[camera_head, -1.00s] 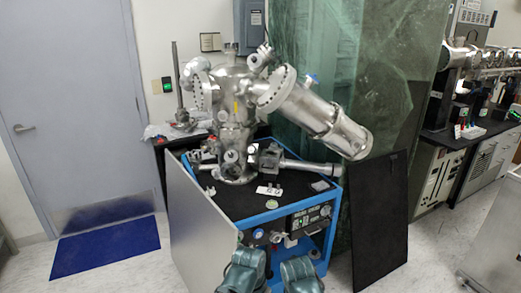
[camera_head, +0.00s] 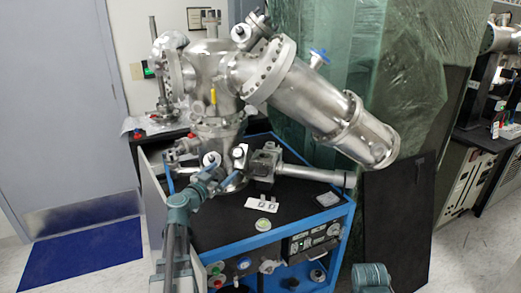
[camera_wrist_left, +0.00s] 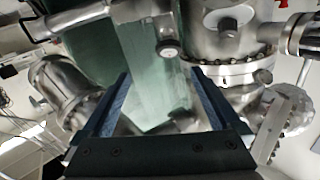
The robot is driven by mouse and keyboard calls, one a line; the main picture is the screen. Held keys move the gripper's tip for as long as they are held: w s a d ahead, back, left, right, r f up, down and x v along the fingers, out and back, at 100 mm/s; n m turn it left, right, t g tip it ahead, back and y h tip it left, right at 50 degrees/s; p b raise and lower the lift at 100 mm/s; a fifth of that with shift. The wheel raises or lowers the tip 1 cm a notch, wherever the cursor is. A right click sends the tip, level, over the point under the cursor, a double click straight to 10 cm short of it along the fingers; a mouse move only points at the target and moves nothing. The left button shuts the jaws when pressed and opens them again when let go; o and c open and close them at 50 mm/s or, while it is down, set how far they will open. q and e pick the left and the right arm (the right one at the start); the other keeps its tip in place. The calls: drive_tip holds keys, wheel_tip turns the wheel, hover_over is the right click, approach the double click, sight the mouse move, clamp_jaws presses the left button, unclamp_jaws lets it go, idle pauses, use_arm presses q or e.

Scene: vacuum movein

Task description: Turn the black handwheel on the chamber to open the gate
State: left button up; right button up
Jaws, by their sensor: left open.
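The steel chamber (camera_head: 212,80) stands on the cart in the head view and fills the right of the wrist view (camera_wrist_left: 225,65). I cannot clearly pick out the black handwheel in either view; small dark round parts show on the chamber in the wrist view, but I cannot tell if one is the wheel. My left gripper (camera_head: 224,176) is in front of the chamber's lower part, low and left of its middle. In the left wrist view its two blue-lined fingers (camera_wrist_left: 160,100) are apart, with nothing seen between them.
The blue-edged cart (camera_head: 283,235) has a black top with a small plate (camera_head: 263,202) on it. A steel cylinder (camera_head: 320,105) slants out to the right. A black panel (camera_head: 395,220) leans beside the cart. Green sheeting (camera_head: 405,60) hangs behind.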

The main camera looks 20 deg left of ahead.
sight(237, 153)
use_arm(q)
drive_tip(key=shift+y, duration=0.3)
drive_tip(key=w, duration=0.4)
drive_tip(key=w+a, duration=0.1)
drive_tip(key=w, duration=0.9)
drive_tip(key=shift+a+r, duration=0.15)
drive_tip(key=shift+r, duration=0.05)
